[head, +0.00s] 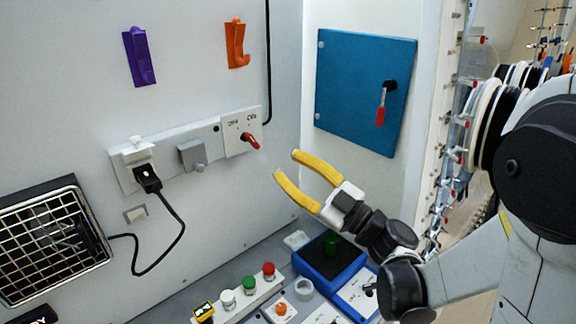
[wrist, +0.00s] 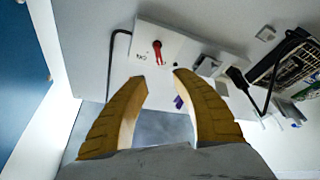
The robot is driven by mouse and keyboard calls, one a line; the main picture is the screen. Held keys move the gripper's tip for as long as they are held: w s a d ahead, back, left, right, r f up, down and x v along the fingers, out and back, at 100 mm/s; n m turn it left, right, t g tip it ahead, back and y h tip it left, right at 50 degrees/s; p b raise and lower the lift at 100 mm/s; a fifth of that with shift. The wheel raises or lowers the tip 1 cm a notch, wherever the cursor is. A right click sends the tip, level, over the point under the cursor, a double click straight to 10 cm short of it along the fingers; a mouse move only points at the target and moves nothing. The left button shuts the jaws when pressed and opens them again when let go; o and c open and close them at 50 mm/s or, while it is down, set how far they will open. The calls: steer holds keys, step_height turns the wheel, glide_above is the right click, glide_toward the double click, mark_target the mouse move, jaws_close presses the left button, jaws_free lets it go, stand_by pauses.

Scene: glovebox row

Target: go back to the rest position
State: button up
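My gripper (head: 285,163) has two yellow fingers and a grey-white body. In the head view it hangs in free air in front of the wall, left of the blue door panel and above the counter. The fingers are spread apart with nothing between them. In the wrist view the gripper (wrist: 160,78) is also open and empty, with the wall panel behind its tips. My arm reaches in from the right side of the head view.
A switch panel with a red-handled switch (head: 250,140) is on the wall near the fingertips. A black plug (head: 147,178) sits in the socket; its cable runs to a caged heater (head: 52,240). The counter holds buttons (head: 249,283) and a blue-edged tray (head: 305,268). A blue door (head: 350,85) is shut.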

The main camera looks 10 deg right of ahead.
steer(key=w+d+r+m+t+h+b, duration=0.2)
steer(key=w+d+r+m+t+h, duration=0.15)
steer(key=d+m+t+h, duration=0.45)
steer(key=s+d+f+m+g+h+b, duration=0.2)
steer(key=d+f+m+g+h, duration=0.4)
steer(key=h, duration=0.3)
steer(key=s+a+f+m+g+y+b, duration=0.1)
steer(key=s+a+f+g+b, duration=0.2)
steer(key=s+f+g, duration=0.7)
steer(key=s+f, duration=0.8)
steer(key=s, duration=0.2)
steer(key=shift+s+m, duration=0.2)
steer(key=shift+m, duration=0.2)
steer(key=shift+a, duration=0.1)
